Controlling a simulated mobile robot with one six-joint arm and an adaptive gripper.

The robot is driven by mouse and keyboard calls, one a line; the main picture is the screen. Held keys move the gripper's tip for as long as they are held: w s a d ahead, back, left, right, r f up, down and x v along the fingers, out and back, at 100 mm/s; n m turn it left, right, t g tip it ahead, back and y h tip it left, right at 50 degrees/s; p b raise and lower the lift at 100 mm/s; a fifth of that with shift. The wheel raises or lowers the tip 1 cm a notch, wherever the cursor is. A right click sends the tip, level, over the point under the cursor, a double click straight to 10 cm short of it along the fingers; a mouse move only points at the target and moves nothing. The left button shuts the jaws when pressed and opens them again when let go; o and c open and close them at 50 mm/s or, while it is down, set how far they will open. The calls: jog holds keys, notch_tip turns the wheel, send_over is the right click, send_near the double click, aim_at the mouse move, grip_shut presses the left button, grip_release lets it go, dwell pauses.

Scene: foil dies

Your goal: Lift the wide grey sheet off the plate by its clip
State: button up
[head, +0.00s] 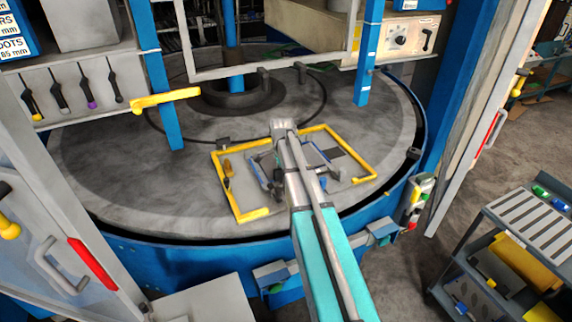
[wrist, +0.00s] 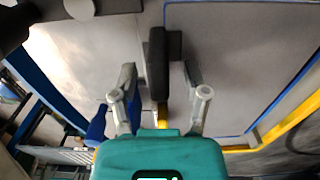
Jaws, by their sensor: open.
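In the wrist view a dark clip (wrist: 157,65) stands up between the two grey fingers of my gripper (wrist: 159,76). The fingers are open, one on each side, with gaps to the clip. Grey sheet surface (wrist: 235,60) spreads to the right of the clip, and more grey surface shows to the left. A thin blue line separates part of them, and I cannot tell which is the wide sheet. In the head view the plate (head: 358,172) lies inside a yellow corner frame (head: 240,205). My arm hides the clip and most of the sheet there.
The plate sits on a large round grey table (head: 110,170) with a blue rim. Blue posts (head: 368,55) and a grey bar frame stand behind it. A yellow handle (head: 165,98) juts in from the left. A shelf cart (head: 530,235) stands at the right.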

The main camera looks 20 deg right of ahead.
grip_shut()
dwell(0.3)
jog(key=shift+r, duration=0.15)
dwell(0.3)
notch_tip(320, 180, up, 3)
jog(key=p, duration=0.3)
jog(key=s+r+p, duration=0.9)
jog(key=s+p, duration=0.1)
jog(key=s, duration=0.4)
jog(key=shift+a+r, duration=0.3)
jog(key=shift+r, duration=0.05)
jog(key=shift+s, duration=0.1)
